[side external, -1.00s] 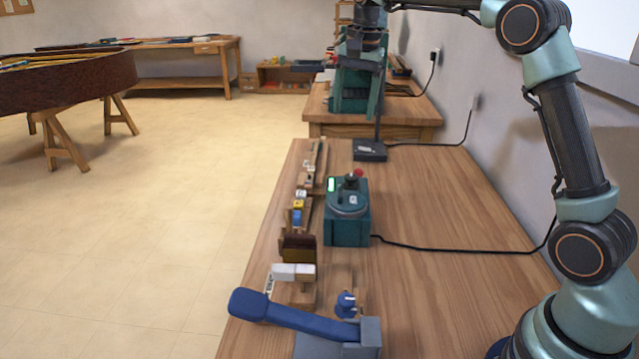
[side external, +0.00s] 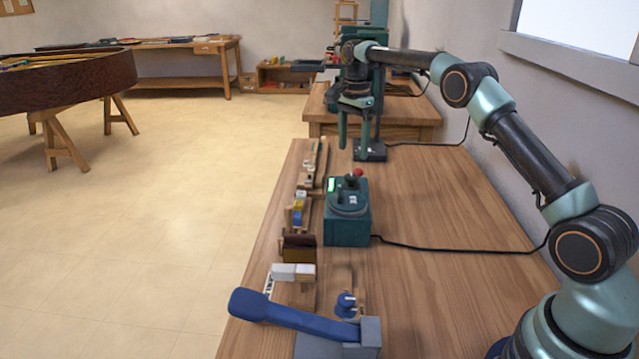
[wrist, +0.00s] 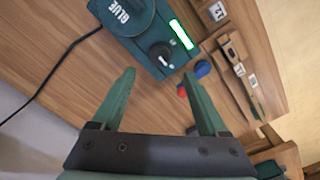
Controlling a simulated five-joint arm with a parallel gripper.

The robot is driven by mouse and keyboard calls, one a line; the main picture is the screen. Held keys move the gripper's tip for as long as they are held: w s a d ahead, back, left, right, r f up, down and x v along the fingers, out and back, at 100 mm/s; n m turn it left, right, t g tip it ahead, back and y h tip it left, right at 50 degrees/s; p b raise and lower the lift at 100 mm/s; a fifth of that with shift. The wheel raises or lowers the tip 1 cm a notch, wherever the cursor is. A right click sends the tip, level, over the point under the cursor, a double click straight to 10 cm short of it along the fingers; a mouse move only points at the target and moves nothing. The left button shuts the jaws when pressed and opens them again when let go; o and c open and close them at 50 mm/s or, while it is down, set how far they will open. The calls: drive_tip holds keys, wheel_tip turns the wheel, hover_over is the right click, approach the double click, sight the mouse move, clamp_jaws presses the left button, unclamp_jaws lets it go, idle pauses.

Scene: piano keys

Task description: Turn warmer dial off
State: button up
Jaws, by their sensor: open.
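The warmer is a teal box (side external: 347,228) on the wooden bench in the side external view, with a round lid on top. A lit green display (wrist: 181,34) and a black dial (wrist: 161,52) show on it in the wrist view. The dial has a small white mark beside it. The lid (wrist: 122,12) reads "GLUE". My gripper (side external: 354,143) is open and empty, pointing down, above and beyond the warmer in the side external view. In the wrist view the dial lies ahead of the gap between my fingertips (wrist: 160,76), apart from both fingers.
Red and blue knobs (wrist: 202,69) sit near my right finger in the wrist view. A blue-handled lever (side external: 295,315) stands at the bench front. Wooden key parts (side external: 300,250) line the left edge. A black cord (side external: 450,250) crosses the bench, clear to its right.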

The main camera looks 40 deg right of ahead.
sight(351, 176)
wheel_tip(351, 176, down, 8)
drive_tip(key=shift+r, duration=0.1)
idle(0.4)
clamp_jaws()
